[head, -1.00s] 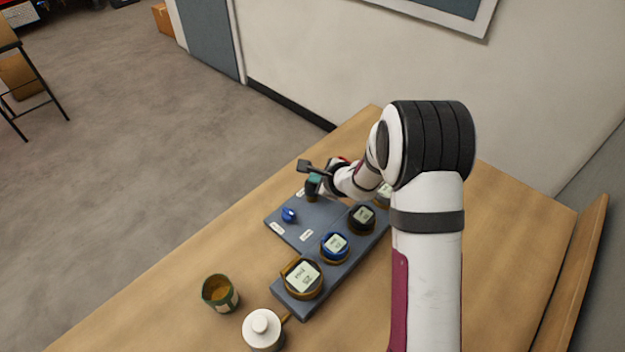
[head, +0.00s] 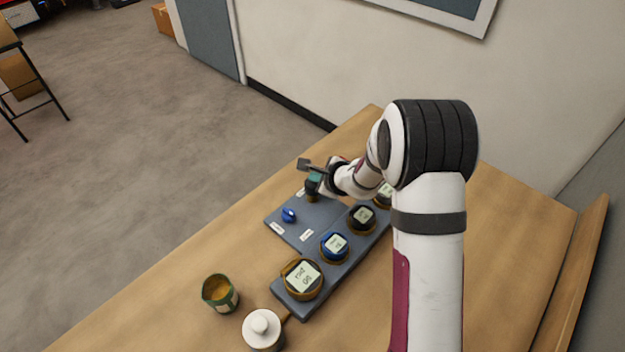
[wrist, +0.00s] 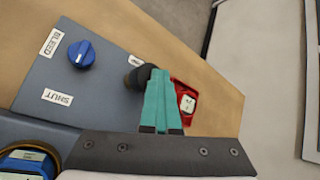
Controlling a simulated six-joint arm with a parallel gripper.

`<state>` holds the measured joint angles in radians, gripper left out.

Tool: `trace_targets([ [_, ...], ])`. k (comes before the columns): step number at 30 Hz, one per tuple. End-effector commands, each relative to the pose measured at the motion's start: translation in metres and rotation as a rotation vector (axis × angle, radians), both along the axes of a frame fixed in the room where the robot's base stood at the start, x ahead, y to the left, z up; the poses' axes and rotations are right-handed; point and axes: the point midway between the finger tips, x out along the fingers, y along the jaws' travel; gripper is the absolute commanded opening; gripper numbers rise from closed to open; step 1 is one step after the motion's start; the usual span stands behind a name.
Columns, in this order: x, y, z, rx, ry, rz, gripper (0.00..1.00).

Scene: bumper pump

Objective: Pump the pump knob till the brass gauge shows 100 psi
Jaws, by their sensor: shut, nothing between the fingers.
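The pump knob is a dark round knob (wrist: 138,77) on a grey panel (wrist: 92,93). My gripper (wrist: 157,76) is shut and empty, with its teal fingertips right at the knob and partly covering it. I cannot tell if they touch. In the head view, my gripper (head: 315,182) is above the far left part of the panel, with the knob (head: 312,197) below it. The brass gauge (head: 303,279) is the large one at the panel's near end. Its small, tilted display seems to read 90 psi, but is hard to read.
A blue knob (head: 288,215) sits between labels reading BLEED and SHUT in the wrist view. A blue gauge (head: 334,246) and a black gauge (head: 362,219) stand along the panel.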

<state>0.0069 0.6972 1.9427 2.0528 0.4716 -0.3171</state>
Motion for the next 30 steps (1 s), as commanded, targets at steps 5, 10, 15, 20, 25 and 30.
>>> trace_targets([
  [5, -0.001, 0.0, 0.01, -0.002, 0.001, 0.001, 0.0],
  [10, -0.001, 0.0, 0.017, -0.001, 0.0, 0.0, 0.0],
  [15, -0.001, 0.0, 0.017, -0.001, 0.0, -0.001, 0.0],
  [20, 0.0, 0.0, 0.02, -0.001, -0.002, 0.0, 0.0],
  [25, 0.0, 0.0, 0.037, 0.001, -0.003, 0.001, 0.0],
  [30, 0.0, 0.0, 0.054, -0.001, -0.002, 0.001, 0.0],
])
